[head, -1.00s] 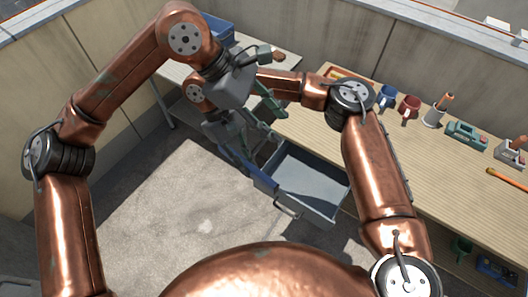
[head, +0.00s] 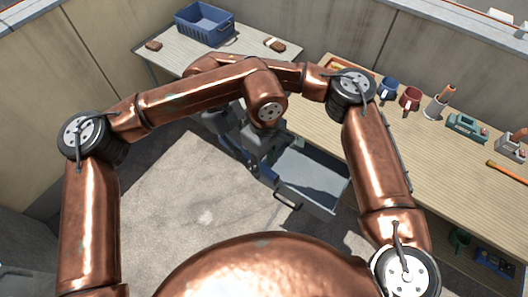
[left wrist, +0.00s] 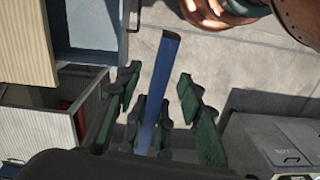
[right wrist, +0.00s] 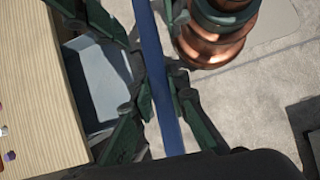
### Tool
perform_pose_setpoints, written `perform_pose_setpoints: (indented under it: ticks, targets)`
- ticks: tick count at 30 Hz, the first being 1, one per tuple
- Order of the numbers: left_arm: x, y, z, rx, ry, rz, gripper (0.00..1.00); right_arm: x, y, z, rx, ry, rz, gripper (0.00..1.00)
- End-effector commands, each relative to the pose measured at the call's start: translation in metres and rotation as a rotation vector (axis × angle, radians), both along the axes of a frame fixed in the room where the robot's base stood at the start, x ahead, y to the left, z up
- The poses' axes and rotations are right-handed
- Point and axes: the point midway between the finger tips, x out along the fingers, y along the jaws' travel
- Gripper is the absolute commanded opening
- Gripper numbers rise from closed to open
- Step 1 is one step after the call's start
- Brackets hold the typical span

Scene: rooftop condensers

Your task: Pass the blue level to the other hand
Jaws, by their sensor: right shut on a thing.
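The blue level (right wrist: 165,90) is a long, slim bar, seen best in the two wrist views. My right gripper (right wrist: 163,88) is shut on it, with its green fingers on both sides of the bar. In the left wrist view the level (left wrist: 158,85) runs between the fingers of my left gripper (left wrist: 158,77). These fingers are wide apart, with a gap on each side of the bar. In the head view my left gripper (head: 252,152) is beside the open drawer, and my arms hide most of the level and the right gripper.
An open grey drawer (head: 312,180) juts out close to the grippers. A blue crate (head: 204,25) stands on the back table. The floor at left is clear.

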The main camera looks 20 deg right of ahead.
Motion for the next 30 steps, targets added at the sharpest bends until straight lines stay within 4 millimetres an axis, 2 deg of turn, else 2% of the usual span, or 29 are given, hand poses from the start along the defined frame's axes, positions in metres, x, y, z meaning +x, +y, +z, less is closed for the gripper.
perform_pose_setpoints:
  ticks: [6, 17, 30]
  targets:
    - [0.000, 0.000, -0.023, 0.000, 0.001, 0.001, 0.35, 0.000, 0.000, 0.000, 0.000, 0.000, 0.000, 0.00]
    - [0.000, 0.000, -0.028, -0.001, -0.001, 0.002, 0.35, 0.000, 0.000, 0.000, 0.000, 0.000, 0.000, 0.00]
    - [0.000, 0.000, -0.028, -0.002, -0.001, 0.002, 0.07, 0.000, 0.000, 0.000, 0.000, 0.000, 0.000, 0.00]
